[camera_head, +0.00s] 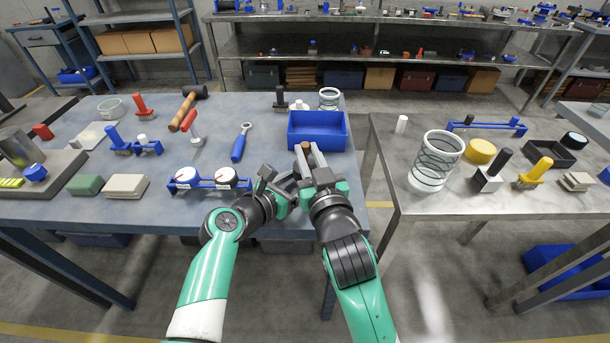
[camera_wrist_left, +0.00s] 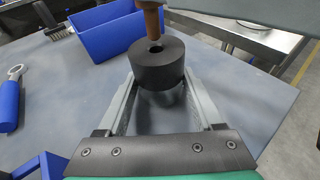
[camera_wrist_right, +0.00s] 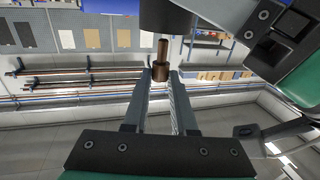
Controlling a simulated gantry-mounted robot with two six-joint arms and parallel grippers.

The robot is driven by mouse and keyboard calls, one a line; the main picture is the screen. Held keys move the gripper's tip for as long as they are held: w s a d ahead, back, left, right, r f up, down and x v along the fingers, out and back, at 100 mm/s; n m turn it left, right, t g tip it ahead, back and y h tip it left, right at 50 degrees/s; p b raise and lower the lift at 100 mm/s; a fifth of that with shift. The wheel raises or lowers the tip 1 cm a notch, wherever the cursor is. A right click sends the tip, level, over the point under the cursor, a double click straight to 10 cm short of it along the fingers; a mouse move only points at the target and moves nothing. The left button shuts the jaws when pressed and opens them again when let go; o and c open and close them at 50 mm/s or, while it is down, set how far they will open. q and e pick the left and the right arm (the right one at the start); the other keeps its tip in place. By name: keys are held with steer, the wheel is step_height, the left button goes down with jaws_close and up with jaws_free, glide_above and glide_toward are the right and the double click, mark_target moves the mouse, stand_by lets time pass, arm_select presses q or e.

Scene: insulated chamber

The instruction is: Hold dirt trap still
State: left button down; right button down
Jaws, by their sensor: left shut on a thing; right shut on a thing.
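The dirt trap appears to be the black cylinder with a hole in its top (camera_wrist_left: 158,66). My left gripper (camera_head: 287,182) is shut on it, one finger on each side, above the blue table. My right gripper (camera_head: 310,158) is shut on a stepped brown metal piece (camera_wrist_right: 161,63), which also shows in the left wrist view (camera_wrist_left: 151,20). The thin end of this piece points at the hole of the black cylinder. In the head view the grippers mostly hide the cylinder.
A blue bin (camera_head: 318,132) stands just behind the grippers on the blue table. A blue rack with white round gauges (camera_head: 207,181) and a blue-handled wrench (camera_head: 241,142) lie to the left. A gap separates this table from the metal table (camera_head: 470,200) at right.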

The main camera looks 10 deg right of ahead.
arm_select(q)
steer(key=shift+s+f, duration=0.1)
steer(key=shift+f, duration=0.35)
arm_select(e)
steer(key=shift+r, duration=1.3)
arm_select(q)
steer(key=shift+c, duration=1.4)
jaws_free()
steer(key=shift+o, duration=1.2)
steer(key=shift+s+r, duration=0.1)
arm_select(e)
steer(key=shift+s+f, duration=0.1)
arm_select(q)
steer(key=shift+o, duration=0.2)
steer(key=shift+r, duration=0.15)
